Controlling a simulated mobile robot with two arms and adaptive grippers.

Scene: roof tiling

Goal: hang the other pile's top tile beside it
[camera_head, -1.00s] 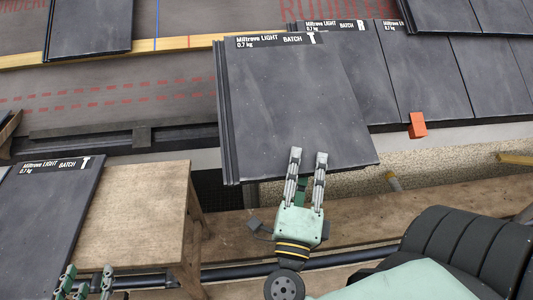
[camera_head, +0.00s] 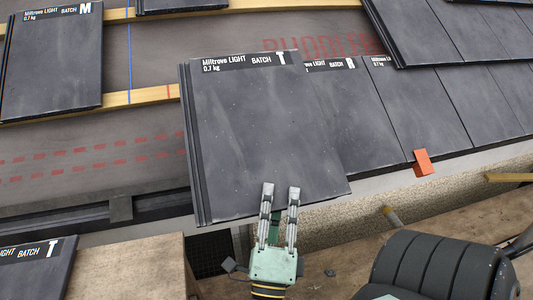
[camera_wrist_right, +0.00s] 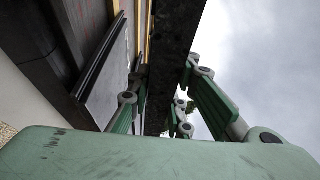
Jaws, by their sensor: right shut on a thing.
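My right gripper (camera_head: 281,190) is shut on the lower edge of a dark grey tile (camera_head: 265,130) labelled "Milltrove LIGHT BATCH T". The held tile lies over the left end of the bottom roof row and covers part of the leftmost tile (camera_head: 350,105) there, marked R. I cannot tell whether it touches the roof. In the right wrist view the held tile (camera_wrist_right: 175,50) is a dark slab between the fingers. Another T tile (camera_head: 30,270) lies at the bottom left beside a wooden surface (camera_head: 130,262), cut off by the frame. My left gripper is not in view.
More tiles hang in the row to the right, with an orange block (camera_head: 422,162) at its lower edge. A tile marked M (camera_head: 55,65) lies at the upper left. Bare underlay (camera_head: 90,150) and a wooden batten (camera_head: 140,97) show left of the held tile.

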